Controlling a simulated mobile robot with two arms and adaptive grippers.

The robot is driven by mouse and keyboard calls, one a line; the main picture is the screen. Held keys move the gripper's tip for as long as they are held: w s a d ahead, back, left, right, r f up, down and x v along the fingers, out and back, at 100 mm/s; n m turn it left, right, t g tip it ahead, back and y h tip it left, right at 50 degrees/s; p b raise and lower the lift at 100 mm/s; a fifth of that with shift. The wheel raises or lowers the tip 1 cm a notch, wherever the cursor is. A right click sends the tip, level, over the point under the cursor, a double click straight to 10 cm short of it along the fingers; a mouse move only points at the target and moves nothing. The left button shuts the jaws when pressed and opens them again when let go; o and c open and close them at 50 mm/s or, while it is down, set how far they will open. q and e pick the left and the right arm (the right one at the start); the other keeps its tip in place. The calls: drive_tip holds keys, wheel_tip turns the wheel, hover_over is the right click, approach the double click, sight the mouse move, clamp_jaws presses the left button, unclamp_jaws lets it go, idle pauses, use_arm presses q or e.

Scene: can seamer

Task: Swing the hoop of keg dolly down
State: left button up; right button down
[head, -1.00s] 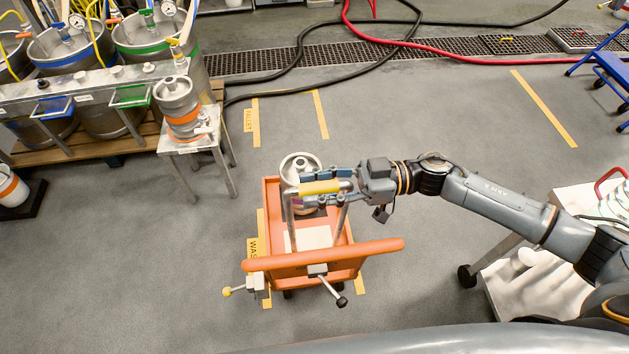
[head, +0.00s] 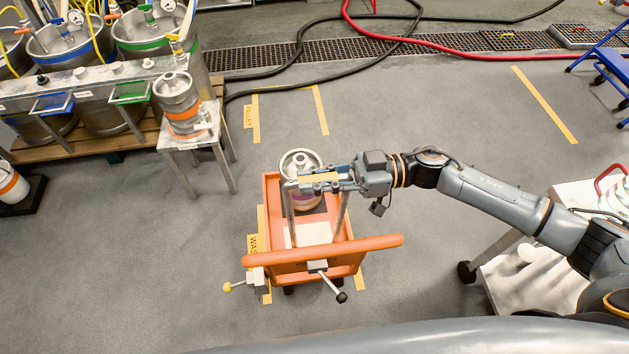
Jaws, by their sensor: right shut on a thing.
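The orange keg dolly (head: 268,215) stands on the floor near the middle of the head view, with its orange push bar (head: 325,252) toward me. A steel keg (head: 299,160) stands at its far end. The hoop (head: 290,215) has grey metal legs that rise from the dolly, with a yellow grip section at the top. My right gripper (head: 318,181) reaches in from the right and is shut on the yellow section of the hoop. Its fingers cover part of the hoop and of the keg. My left gripper is not in view.
A small steel stand (head: 194,150) holding an orange-banded keg (head: 177,102) is at the left, beside a pallet of larger kegs. A white cart (head: 525,270) is at the right. Hoses (head: 300,62) cross the far floor. Floor around the dolly is clear.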

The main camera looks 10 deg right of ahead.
use_arm(q)
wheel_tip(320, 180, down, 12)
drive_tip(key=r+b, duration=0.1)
drive_tip(key=b, duration=1)
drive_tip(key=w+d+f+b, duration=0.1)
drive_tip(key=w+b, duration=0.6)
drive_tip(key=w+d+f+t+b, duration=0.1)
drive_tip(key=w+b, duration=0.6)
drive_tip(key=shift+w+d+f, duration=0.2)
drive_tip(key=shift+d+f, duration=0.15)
use_arm(e)
drive_tip(key=w+f+m, duration=0.3)
drive_tip(key=w, duration=1)
drive_tip(key=w+f+m, duration=0.3)
drive_tip(key=w+m, duration=0.1)
drive_tip(key=w, duration=1)
drive_tip(key=shift+w+f, duration=0.15)
drive_tip(key=shift+f, duration=0.05)
drive_tip(key=c, duration=1.3)
unclamp_jaws()
drive_tip(key=shift+r, duration=0.15)
